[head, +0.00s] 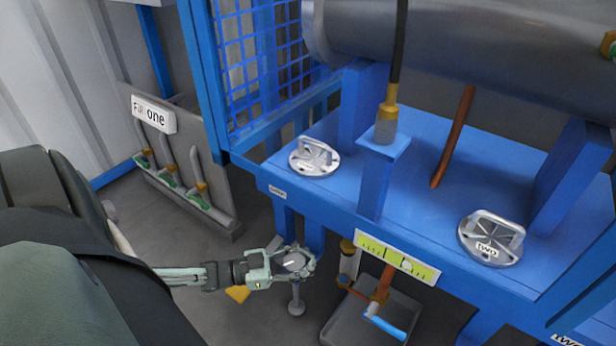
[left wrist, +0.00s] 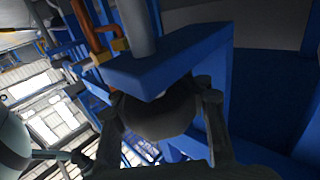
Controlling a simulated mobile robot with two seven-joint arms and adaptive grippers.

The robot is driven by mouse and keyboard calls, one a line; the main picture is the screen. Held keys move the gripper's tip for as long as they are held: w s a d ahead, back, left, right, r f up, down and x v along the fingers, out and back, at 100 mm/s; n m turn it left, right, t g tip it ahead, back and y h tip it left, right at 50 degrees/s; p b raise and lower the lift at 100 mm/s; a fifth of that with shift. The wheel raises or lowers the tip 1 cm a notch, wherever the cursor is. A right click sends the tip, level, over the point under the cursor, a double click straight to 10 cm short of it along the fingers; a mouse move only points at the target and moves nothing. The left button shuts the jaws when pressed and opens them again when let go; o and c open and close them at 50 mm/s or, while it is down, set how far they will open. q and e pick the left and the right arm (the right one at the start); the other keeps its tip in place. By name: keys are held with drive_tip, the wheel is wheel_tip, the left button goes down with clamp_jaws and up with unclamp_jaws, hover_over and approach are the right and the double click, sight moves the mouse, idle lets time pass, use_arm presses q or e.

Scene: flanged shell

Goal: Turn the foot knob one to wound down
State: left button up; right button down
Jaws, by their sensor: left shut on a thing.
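Foot knob one (head: 294,262) is a round grey knob with a pale pointer mark on its top, low under the near left corner of the blue frame (head: 330,217). A thin stem with a small round foot (head: 297,308) shows below it. My left gripper (head: 290,263) is shut on the knob from the left, with fingers on both sides of it. In the left wrist view the knob (left wrist: 155,116) is a dark round body between the two fingers, close under a blue beam (left wrist: 160,72). Its underside and thread are hidden. My right gripper is not in view.
A yellow-green level gauge (head: 397,257) is on the frame's front edge. Two silver flanged plates with handles (head: 314,157) (head: 490,238) sit on the blue deck. A grey panel labelled "Fill one" (head: 153,114) stands at left. A grey tray (head: 345,325) and pipes crowd the right side.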

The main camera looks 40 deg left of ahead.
use_arm(q)
drive_tip(key=shift+s+d+m+g+h, duration=0.3)
drive_tip(key=shift+m+g+h, duration=1)
drive_tip(key=shift+g, duration=0.55)
drive_tip(key=shift+s+d+m+g+h, duration=0.15)
drive_tip(key=shift+s+m+g+h, duration=0.3)
drive_tip(key=shift+m+g+h, duration=0.95)
drive_tip(key=shift+s+d+m+g+h, duration=0.3)
drive_tip(key=shift+m+g+h, duration=0.5)
drive_tip(key=shift+m+g, duration=1.2)
drive_tip(key=shift+s+g, duration=0.25)
drive_tip(key=shift+g, duration=0.8)
drive_tip(key=o, duration=1.4)
drive_tip(key=shift+a+r, duration=0.1)
wheel_tip(320, 180, up, 10)
